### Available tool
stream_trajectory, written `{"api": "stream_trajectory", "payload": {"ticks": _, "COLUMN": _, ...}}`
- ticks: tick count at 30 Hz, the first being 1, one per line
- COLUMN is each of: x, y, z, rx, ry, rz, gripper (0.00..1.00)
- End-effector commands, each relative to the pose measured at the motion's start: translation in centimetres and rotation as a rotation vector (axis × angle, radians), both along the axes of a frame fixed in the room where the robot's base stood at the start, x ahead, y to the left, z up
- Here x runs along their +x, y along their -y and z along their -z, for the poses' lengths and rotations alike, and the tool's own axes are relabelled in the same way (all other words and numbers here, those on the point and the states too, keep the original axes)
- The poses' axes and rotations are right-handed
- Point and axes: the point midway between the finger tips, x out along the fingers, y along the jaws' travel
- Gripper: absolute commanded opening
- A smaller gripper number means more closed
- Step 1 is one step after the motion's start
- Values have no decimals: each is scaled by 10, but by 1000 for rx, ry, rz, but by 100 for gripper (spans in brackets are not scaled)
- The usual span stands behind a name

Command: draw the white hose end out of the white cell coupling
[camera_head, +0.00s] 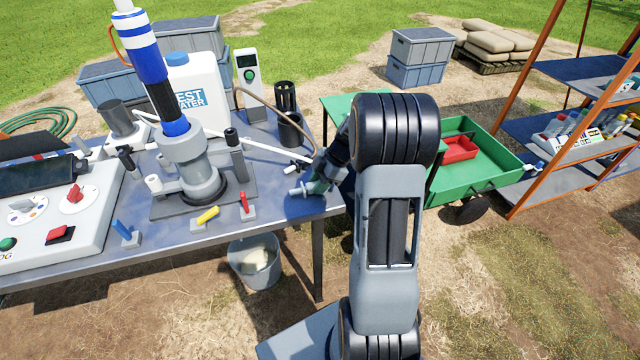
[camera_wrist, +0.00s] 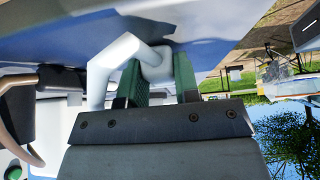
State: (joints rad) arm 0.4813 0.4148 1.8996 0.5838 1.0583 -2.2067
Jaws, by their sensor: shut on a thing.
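My gripper (camera_head: 312,184) is low over the right end of the metal table. In the wrist view my gripper (camera_wrist: 158,82) has its green-padded fingers shut on a smooth white bent tube piece, which I take for the white hose end (camera_wrist: 122,52). It runs left from the fingers and bends down. In the head view a pale piece (camera_head: 297,191) shows at the fingertips, close to the tabletop. A thin white hose (camera_head: 262,148) crosses the table towards my gripper. I cannot tell the white cell coupling apart, nor whether the hose end sits in it.
The metal table (camera_head: 270,208) holds a grey well head (camera_head: 192,165), dark cylinders (camera_head: 290,132), a white water container (camera_head: 190,88) and a control panel (camera_head: 75,210). A bucket (camera_head: 256,262) stands below. A green cart (camera_head: 480,180) and shelves (camera_head: 560,128) are to the right.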

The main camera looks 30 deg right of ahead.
Motion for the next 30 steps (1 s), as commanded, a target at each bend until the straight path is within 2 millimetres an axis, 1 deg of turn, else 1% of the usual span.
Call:
{"api": "stream_trajectory", "payload": {"ticks": 1, "x": -4, "y": -1, "z": 11, "rx": 1, "ry": -16, "rz": 0, "gripper": 10}}
{"api": "stream_trajectory", "payload": {"ticks": 10, "x": -4, "y": -1, "z": 14, "rx": 0, "ry": -18, "rz": -1, "gripper": 10}}
{"api": "stream_trajectory", "payload": {"ticks": 11, "x": -4, "y": -1, "z": 14, "rx": -1, "ry": -18, "rz": -1, "gripper": 30}}
{"api": "stream_trajectory", "payload": {"ticks": 20, "x": -5, "y": 0, "z": 14, "rx": -1, "ry": -20, "rz": -1, "gripper": 59}}
{"api": "stream_trajectory", "payload": {"ticks": 27, "x": -5, "y": 0, "z": 14, "rx": 0, "ry": -21, "rz": 0, "gripper": 59}}
{"api": "stream_trajectory", "payload": {"ticks": 30, "x": -5, "y": 3, "z": 10, "rx": 0, "ry": -18, "rz": 1, "gripper": 59}}
